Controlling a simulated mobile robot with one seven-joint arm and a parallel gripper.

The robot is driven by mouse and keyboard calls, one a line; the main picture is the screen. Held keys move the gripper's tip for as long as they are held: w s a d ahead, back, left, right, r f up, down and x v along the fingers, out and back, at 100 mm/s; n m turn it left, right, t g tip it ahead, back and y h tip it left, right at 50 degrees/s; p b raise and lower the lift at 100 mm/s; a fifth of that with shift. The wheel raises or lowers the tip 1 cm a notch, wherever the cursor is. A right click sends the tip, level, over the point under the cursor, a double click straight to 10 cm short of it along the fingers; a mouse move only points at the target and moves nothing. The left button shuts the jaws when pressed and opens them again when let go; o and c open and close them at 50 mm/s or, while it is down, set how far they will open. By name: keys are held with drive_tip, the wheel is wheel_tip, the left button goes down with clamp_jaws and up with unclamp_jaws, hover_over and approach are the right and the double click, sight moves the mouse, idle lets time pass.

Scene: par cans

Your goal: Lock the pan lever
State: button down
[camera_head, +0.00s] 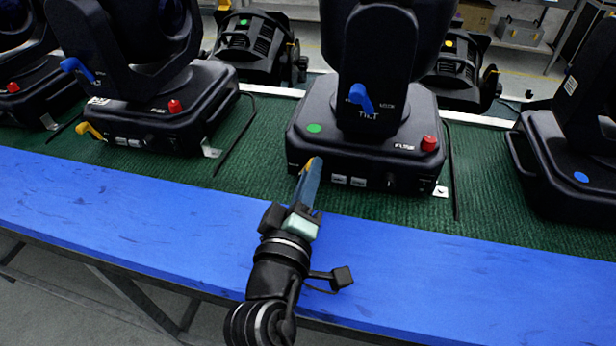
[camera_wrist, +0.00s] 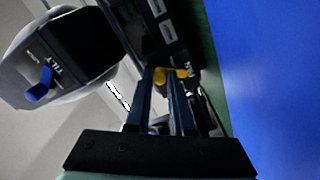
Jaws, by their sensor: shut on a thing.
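The yellow pan lever (camera_head: 314,162) is at the front left of the base of the middle moving-head light (camera_head: 365,150), the one with a green dot. In the head view it is mostly hidden by my gripper (camera_head: 308,178). In the wrist view the yellow lever (camera_wrist: 171,75) sits between my fingertips, and my gripper (camera_wrist: 168,82) is shut on it. A blue tilt lever (camera_head: 361,98) is on the yoke of the same light, apart from my gripper. It also shows in the wrist view (camera_wrist: 41,84).
A similar light (camera_head: 160,100) stands to the left, with its own yellow lever (camera_head: 90,131), and another (camera_head: 572,165) to the right. They stand on green matting (camera_head: 250,180) behind a blue table edge (camera_head: 130,205). Par cans (camera_head: 250,45) are behind. The blue strip is clear.

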idle(0.4)
drive_tip(key=c, duration=0.8)
unclamp_jaws()
drive_tip(key=shift+o, duration=0.2)
drive_tip(key=b+v, duration=0.2)
drive_tip(key=v, duration=1)
drive_tip(key=shift+s+a, duration=0.1)
drive_tip(key=shift+s, duration=0.4)
